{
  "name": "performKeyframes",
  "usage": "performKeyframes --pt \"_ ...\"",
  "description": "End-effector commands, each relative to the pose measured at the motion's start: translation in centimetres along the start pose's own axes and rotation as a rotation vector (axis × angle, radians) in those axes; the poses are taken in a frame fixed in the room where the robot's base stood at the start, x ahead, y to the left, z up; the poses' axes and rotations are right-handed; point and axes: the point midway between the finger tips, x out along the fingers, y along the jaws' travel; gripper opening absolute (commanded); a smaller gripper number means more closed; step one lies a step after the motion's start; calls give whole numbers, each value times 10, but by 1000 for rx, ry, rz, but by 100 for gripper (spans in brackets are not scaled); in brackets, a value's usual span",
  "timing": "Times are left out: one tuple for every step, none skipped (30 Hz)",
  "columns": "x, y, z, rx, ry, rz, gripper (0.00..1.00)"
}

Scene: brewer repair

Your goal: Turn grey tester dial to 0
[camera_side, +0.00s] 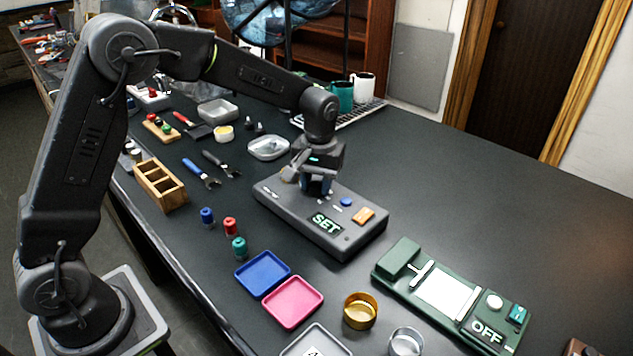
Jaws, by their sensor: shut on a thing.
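The grey tester (285,214) is a long box lying on the dark table in the middle of the side view. Its lit display (326,223) reads SET. A blue button (346,202) and an orange button (363,215) sit on its top. My gripper (316,188) points down onto the far part of the tester's top and is shut on the dial there. The fingers hide the dial, so its pointer and markings cannot be read.
A green device (398,257) with an OFF display lies to the right. Blue (263,284) and pink (292,311) trays, a brass cup (360,311) and small coloured cylinders (230,226) lie in front. The table's right side is clear.

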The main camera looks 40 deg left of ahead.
Motion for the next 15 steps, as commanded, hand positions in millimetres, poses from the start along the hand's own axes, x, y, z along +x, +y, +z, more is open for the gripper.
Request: performKeyframes --pt "-1 0 -1 -27 1 2 11" --pt "-1 0 -1 -43 1 2 11" --pt "-1 0 -1 -62 0 2 11" --pt "-1 0 -1 -74 -1 2 11" --pt "-1 0 -1 -86 -1 2 11" --pt "-1 0 -1 -100 -2 2 11" --pt "-1 0 -1 -109 -2 2 11" --pt "-1 0 -1 -117 -2 2 11" --pt "-1 0 -1 -127 -3 2 11" --pt "-1 0 -1 -133 -3 2 11" --pt "-1 0 -1 -137 -3 2 11" --pt "-1 0 -1 -142 -3 2 11" --pt "-1 0 -1 -146 -4 2 11" --pt "-1 0 -1 -148 -4 2 11" --pt "-1 0 -1 -151 -4 2 11"
